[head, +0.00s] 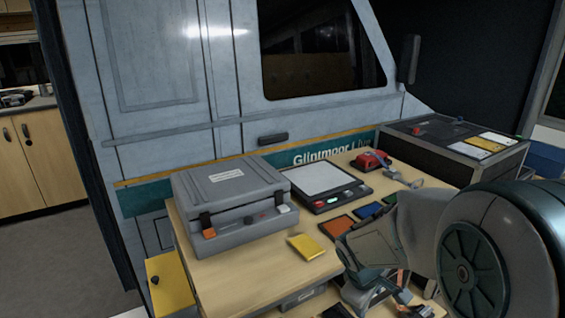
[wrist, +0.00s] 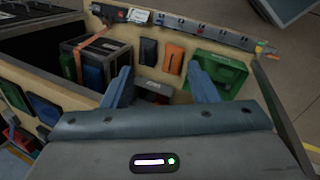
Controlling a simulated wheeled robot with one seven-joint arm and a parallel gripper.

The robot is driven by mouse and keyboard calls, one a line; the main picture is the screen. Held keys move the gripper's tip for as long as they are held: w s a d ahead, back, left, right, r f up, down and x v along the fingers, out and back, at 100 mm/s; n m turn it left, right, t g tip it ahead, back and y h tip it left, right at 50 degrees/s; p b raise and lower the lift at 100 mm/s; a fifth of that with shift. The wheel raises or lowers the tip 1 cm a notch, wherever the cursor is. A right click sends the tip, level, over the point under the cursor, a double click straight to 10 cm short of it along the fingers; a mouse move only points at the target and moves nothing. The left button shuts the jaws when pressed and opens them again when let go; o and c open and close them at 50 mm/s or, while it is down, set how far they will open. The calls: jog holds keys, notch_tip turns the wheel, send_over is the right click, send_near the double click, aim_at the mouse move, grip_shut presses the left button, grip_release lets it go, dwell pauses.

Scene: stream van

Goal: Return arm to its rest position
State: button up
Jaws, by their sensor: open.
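My gripper (wrist: 160,72) shows in the wrist view with its two blue-grey fingers wide apart and nothing between them. In the head view my arm comes in from the right and reaches over the right front part of the wooden table (head: 238,270). The gripper's fingertips are hard to make out there, low in the picture. The arm hides part of the tabletop.
The table holds a grey case (head: 225,195), a scale (head: 322,184), a yellow pad (head: 306,247) and a red device (head: 370,160). A dark case (head: 455,140) stands at the back right. The wrist view shows a strapped crate (wrist: 97,62) and a green tray (wrist: 217,72) near the fingers.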

jog(key=s+a+r+m+y+p, duration=0.1)
jog(key=s+r+m+p, duration=0.3)
jog(key=r, duration=0.5)
jog(key=s+a+r+m+y+p, duration=0.2)
jog(key=s+r+m+p, duration=0.3)
jog(key=s+r, duration=0.3)
notch_tip(320, 180, up, 2)
jog(key=shift+s+a+r+t, duration=0.2)
jog(key=shift+s+a+t, duration=0.15)
jog(key=shift+a, duration=0.3)
